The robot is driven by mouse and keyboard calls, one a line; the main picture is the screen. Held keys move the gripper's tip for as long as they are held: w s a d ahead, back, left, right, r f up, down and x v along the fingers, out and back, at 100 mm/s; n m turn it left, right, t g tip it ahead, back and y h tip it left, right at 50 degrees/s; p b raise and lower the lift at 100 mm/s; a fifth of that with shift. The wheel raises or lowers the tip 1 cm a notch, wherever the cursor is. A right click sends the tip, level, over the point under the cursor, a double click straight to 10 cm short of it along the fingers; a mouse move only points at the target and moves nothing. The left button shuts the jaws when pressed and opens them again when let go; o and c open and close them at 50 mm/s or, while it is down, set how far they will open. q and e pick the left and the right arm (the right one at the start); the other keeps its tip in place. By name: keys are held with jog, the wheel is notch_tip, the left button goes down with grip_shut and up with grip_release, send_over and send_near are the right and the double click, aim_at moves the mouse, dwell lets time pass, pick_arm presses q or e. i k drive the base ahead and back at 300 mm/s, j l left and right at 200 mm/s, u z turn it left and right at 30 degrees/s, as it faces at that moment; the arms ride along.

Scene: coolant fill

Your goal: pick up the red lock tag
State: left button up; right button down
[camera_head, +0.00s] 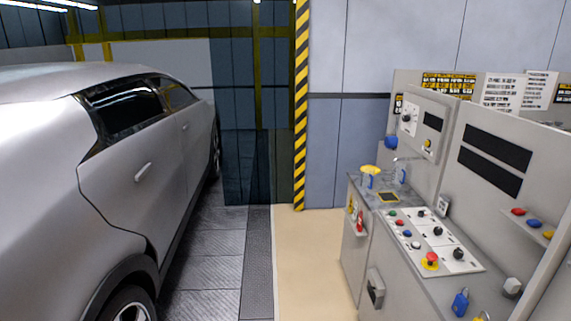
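A small red item (360,220), which looks like the red lock tag, is at a small ledge on the left end of the grey console (350,250). It is too small to tell how it is held there. Another small red piece (518,211) sits on a ledge on the right panel, beside a blue one (534,222) and a yellow one; I cannot tell whether it is a tag. Neither of my grippers is in view.
A silver car (150,170) fills the left. The console top carries a red emergency button (430,258), several knobs, a yellow-topped item (370,171) and a blue padlock (460,302). A striped post (300,110) stands behind. The beige floor (305,265) before the console is clear.

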aim_at(359, 225)
jog(key=i+j, duration=0.15)
jog(key=i, duration=0.7)
jog(key=i+j+u, duration=0.15)
jog(key=i, duration=0.7)
